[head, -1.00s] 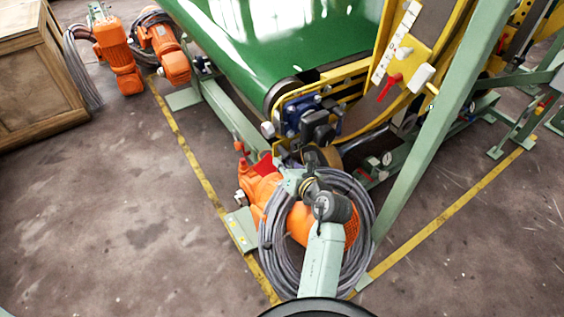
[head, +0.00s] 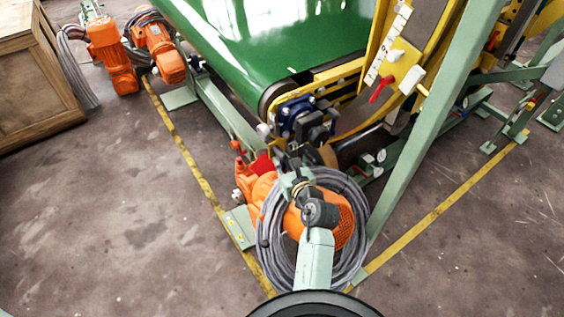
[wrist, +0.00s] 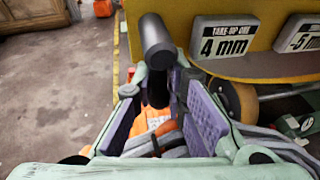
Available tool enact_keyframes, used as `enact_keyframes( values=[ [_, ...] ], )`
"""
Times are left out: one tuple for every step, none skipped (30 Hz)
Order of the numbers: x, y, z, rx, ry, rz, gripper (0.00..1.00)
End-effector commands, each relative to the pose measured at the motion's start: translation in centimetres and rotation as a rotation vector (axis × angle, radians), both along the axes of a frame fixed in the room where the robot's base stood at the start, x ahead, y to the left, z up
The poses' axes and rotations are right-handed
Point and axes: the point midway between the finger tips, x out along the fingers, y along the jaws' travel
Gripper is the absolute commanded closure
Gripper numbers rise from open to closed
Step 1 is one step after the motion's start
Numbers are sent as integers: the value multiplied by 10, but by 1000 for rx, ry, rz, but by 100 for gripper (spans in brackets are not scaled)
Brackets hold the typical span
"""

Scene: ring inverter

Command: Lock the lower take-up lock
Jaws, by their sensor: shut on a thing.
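In the wrist view a black cylindrical handle (wrist: 155,45) with a rounded end rises between the purple-padded fingers of my gripper (wrist: 158,90). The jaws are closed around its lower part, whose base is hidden. In the head view my gripper (head: 288,160) is low beside the black and blue block (head: 300,118) at the belt's near end, and the arm partly hides the contact. No label on the handle shows, so I cannot tell from it which lock it is. The plate marked "TAKE-UP ONE 4 mm" (wrist: 224,37) is just right of the handle.
The green belt (head: 275,35) and yellow frame (head: 340,75) stand beyond my gripper. A red lever (head: 382,88) is on the frame. An orange motor (head: 335,222) and grey cable coil (head: 268,235) lie close under my arm. A green post (head: 430,125) slants at right.

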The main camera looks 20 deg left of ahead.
Motion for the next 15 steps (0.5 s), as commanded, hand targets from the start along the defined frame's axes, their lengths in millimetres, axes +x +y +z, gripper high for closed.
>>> enact_keyframes(
  values=[
    [-1, 3, 2, 0, -5, 6, 100],
    [-1, 3, 2, 0, -5, 6, 100],
    [-1, 3, 2, 1, -5, 6, 100],
    [-1, 3, 2, 1, -5, 6, 100],
    [-1, 3, 2, 1, -5, 6, 100],
    [-1, 3, 2, 1, -5, 6, 100],
    [-1, 3, 2, 1, -5, 6, 87],
    [-1, 3, 2, 1, -5, 6, 85],
    [-1, 3, 2, 1, -5, 6, 82],
    [-1, 3, 2, 1, -5, 6, 80],
    [-1, 3, 2, 1, -4, 6, 78],
    [-1, 3, 2, 1, -4, 5, 76],
    [-1, 2, 2, 1, -4, 5, 74],
    [0, 2, 2, 1, -3, 4, 72],
    [0, 2, 2, 1, -3, 3, 69]
  ],
)
